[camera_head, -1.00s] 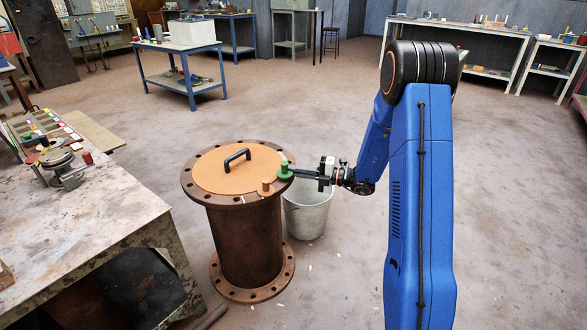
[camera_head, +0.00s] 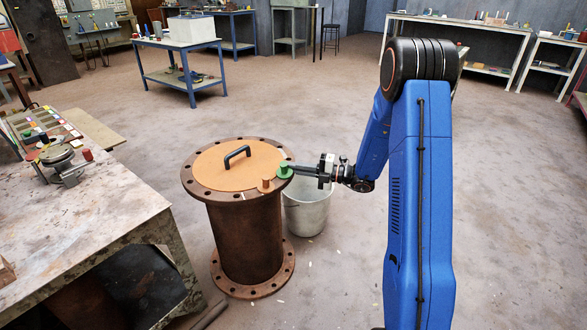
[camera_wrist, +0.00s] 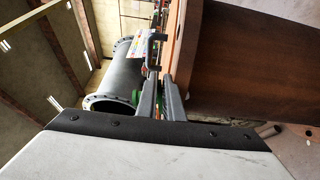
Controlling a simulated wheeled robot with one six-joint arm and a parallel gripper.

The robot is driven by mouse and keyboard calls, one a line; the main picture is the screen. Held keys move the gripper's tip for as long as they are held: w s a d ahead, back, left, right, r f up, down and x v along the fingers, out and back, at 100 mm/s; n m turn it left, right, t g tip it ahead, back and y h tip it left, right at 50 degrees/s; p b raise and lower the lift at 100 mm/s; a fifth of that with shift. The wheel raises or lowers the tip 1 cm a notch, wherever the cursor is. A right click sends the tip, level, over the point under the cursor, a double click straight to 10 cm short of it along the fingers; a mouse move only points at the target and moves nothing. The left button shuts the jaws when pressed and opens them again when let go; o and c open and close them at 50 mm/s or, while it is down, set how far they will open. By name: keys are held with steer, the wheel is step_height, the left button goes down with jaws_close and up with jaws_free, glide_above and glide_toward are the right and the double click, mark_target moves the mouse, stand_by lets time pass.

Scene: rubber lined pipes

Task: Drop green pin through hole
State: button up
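The green pin (camera_head: 284,172) stands at the right edge of the rusty flange on top of the upright pipe (camera_head: 245,235). It has a round knob above a wider collar, and its lower part is hidden. My gripper (camera_head: 293,168) reaches in from the right, with its fingertips at or just beside the pin's knob. In the wrist view my gripper's two grey fingers (camera_wrist: 160,92) show apart with a narrow gap. I cannot tell whether they touch the pin. The flange hole under the pin is hidden.
An orange-brown pin (camera_head: 266,184) stands on the flange beside the green one. An orange disc (camera_head: 218,170) with a black handle (camera_head: 237,152) covers the pipe's top. A worktable (camera_head: 85,205) is at left.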

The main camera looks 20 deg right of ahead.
steer(key=shift+s+d+f, duration=0.1)
steer(key=shift+s+f, duration=0.05)
steer(key=shift+f, duration=0.15)
steer(key=shift+o, duration=0.3)
steer(key=v, duration=1.7)
steer(key=shift+r, duration=0.25)
steer(key=s+a+r+n+g+h, duration=0.3)
steer(key=s+a+r+n+g, duration=0.15)
steer(key=s+a+n, duration=0.45)
steer(key=s+a+r+n+g+h, duration=0.25)
steer(key=s+a+n+g, duration=0.35)
steer(key=s+n, duration=0.45)
steer(key=s+d+r+n+t+h, duration=0.1)
steer(key=s+r+n+t+h, duration=0.2)
steer(key=s+n+h, duration=0.2)
steer(key=s+d+r+n+t+h, duration=0.2)
steer(key=s+n+h, duration=0.3)
steer(key=s+n, duration=0.6)
steer(key=n+t, duration=0.1)
steer(key=n, duration=0.5)
steer(key=shift+d+r, duration=0.25)
steer(key=shift+r, duration=0.1)
steer(key=shift+n, duration=0.25)
